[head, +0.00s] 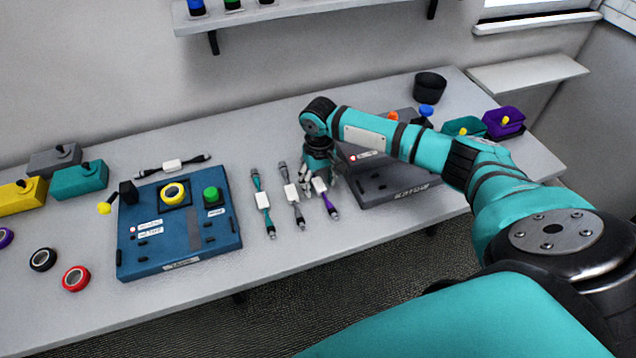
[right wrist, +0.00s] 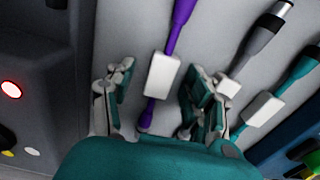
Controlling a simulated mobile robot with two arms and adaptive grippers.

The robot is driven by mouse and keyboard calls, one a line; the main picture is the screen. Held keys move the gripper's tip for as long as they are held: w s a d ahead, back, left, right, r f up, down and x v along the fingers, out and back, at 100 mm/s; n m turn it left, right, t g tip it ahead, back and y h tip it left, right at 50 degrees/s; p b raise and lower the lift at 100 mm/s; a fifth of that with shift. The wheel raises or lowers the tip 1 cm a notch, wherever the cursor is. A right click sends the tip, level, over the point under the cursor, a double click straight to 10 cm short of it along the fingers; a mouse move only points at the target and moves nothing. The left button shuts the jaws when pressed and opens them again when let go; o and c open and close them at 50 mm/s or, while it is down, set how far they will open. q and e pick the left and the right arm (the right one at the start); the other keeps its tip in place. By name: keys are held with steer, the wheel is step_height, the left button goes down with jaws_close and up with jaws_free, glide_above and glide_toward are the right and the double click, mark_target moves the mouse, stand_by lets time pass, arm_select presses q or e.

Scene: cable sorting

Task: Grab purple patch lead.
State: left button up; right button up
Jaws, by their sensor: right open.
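The purple patch lead (head: 329,201) lies on the grey table, at the right of a row of leads, with a white label at its middle. In the right wrist view the purple lead (right wrist: 179,35) and its label run between the two fingers. My right gripper (head: 319,187) is open and points down over it in the head view. In the right wrist view my right gripper (right wrist: 163,82) has one finger on each side of the label, with gaps between. My left gripper is out of view.
A grey lead (head: 291,194) and a teal lead (head: 262,201) lie just left of the purple one. A dark grey panel box (head: 385,180) stands close on the right. A blue panel box (head: 150,254) stands further left. A black lead (head: 172,167) lies behind it.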

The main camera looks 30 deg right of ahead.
jaws_close()
steer(key=shift+r, duration=0.1)
stand_by(0.3)
